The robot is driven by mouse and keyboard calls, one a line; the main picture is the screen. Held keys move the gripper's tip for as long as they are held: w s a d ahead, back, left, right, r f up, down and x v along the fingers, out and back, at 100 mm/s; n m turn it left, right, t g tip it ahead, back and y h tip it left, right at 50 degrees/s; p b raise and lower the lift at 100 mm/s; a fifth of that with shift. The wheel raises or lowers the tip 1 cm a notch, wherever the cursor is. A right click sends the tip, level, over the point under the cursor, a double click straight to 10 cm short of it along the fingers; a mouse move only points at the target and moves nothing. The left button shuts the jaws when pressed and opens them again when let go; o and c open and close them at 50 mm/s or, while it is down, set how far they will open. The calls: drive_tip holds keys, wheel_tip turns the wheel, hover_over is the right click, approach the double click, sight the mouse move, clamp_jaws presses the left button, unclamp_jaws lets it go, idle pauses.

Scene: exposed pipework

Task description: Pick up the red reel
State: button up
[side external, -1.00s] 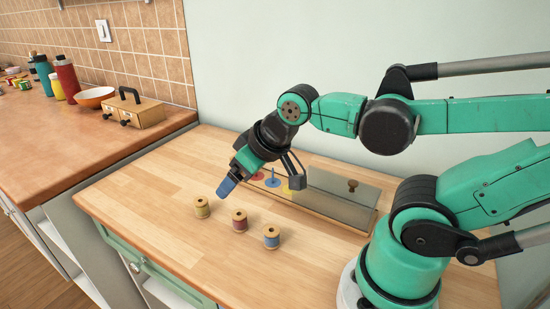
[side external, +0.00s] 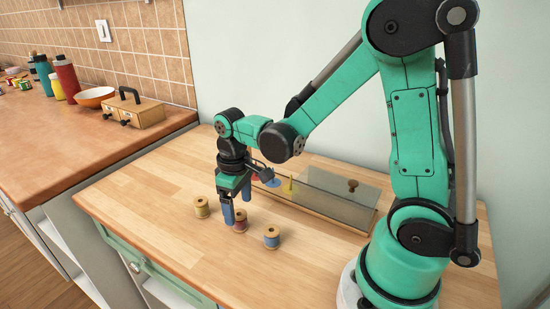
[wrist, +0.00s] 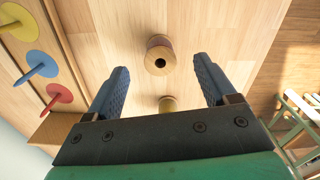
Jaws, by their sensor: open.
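The red reel (side external: 240,222) stands upright on the wooden worktop, between the yellow reel (side external: 202,207) and the blue reel (side external: 271,237). My gripper (side external: 238,208) points down over the red reel, its blue fingers apart and empty. One finger shows just left of the reel in the side view, the other behind it. In the wrist view the red reel (wrist: 158,55) lies between the open fingertips (wrist: 161,63), end-on. I cannot tell whether the tips reach down beside it. The yellow reel (wrist: 167,105) also shows there; the blue reel does not.
Behind the reels is a wooden peg board with a grey translucent cover (side external: 340,197). Red (wrist: 60,95), blue (wrist: 38,65) and yellow (wrist: 14,17) pegged discs show on it. The worktop's front left is clear. A toolbox-like case (side external: 135,110) stands on the far counter.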

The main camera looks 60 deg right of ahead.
sight(239, 216)
drive_tip(key=shift+f, duration=1.9)
clamp_jaws()
drive_tip(key=shift+r, duration=0.1)
